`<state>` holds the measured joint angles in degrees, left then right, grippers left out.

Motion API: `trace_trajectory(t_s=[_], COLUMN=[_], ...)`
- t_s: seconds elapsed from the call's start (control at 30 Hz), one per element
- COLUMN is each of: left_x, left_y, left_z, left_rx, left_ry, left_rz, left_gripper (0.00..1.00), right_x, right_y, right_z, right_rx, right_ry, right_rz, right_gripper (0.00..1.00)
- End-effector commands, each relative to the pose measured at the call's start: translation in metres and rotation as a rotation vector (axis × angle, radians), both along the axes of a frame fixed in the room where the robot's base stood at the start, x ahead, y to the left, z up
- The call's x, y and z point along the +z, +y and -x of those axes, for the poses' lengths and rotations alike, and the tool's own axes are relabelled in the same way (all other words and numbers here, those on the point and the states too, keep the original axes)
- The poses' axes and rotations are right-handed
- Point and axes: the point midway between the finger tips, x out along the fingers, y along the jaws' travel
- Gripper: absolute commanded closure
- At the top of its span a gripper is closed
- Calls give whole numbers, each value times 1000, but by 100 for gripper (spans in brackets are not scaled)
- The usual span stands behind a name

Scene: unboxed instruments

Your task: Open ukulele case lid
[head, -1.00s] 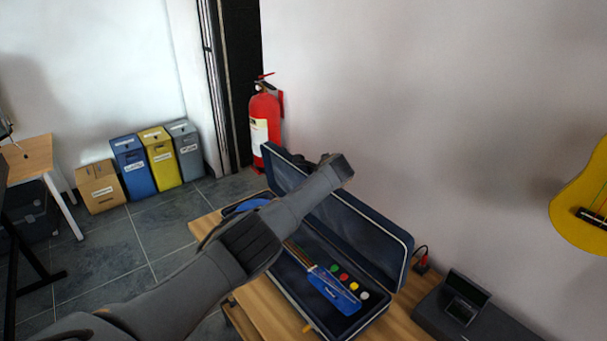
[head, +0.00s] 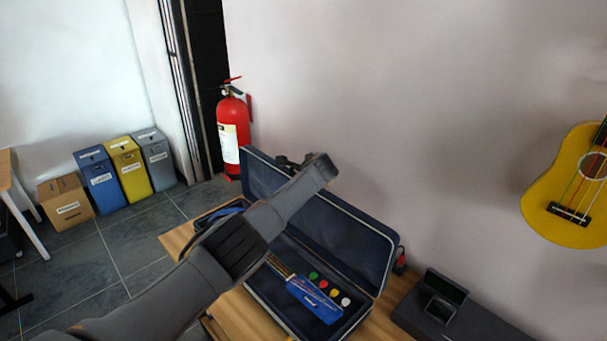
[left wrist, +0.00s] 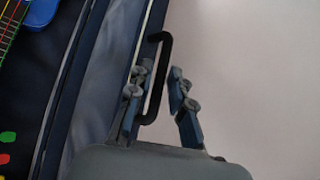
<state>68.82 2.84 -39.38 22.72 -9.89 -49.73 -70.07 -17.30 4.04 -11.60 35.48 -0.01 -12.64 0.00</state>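The ukulele case (head: 318,262) lies on the wooden table with its dark blue lid (head: 345,235) raised, standing steeply open along the wall side. My left arm reaches across the case. My left gripper (head: 292,163) is at the lid's upper edge, partly hidden behind my wrist. In the left wrist view, my gripper's two fingers (left wrist: 160,92) are apart, one on each side of the black lid handle (left wrist: 163,55). I cannot tell whether either finger touches it. The case holds a blue item (head: 315,298) and several coloured picks (head: 334,293). My right gripper is out of view.
The wooden table (head: 225,305) has a dark device (head: 445,305) at its right. A yellow ukulele (head: 560,195) hangs on the wall. A red fire extinguisher (head: 233,135) stands behind the case. Bins (head: 128,168) and a cardboard box (head: 66,202) stand on the floor at left.

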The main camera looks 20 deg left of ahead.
Motion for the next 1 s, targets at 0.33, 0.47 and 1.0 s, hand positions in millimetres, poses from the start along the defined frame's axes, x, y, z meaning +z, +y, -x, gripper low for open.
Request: trace_trajectory(t_s=[0.33, 0.47, 1.0], left_x=[-1, -1, 25], left_y=[1, 0, -20], left_z=[1, 2, 35], left_rx=[1, 2, -1], left_ry=[3, 4, 1], left_rz=[-1, 0, 0], left_gripper=[65, 65, 65], right_x=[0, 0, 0], right_y=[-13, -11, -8], right_z=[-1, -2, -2], right_rx=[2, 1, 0], right_ry=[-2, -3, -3], right_rz=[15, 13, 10], right_gripper=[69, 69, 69])
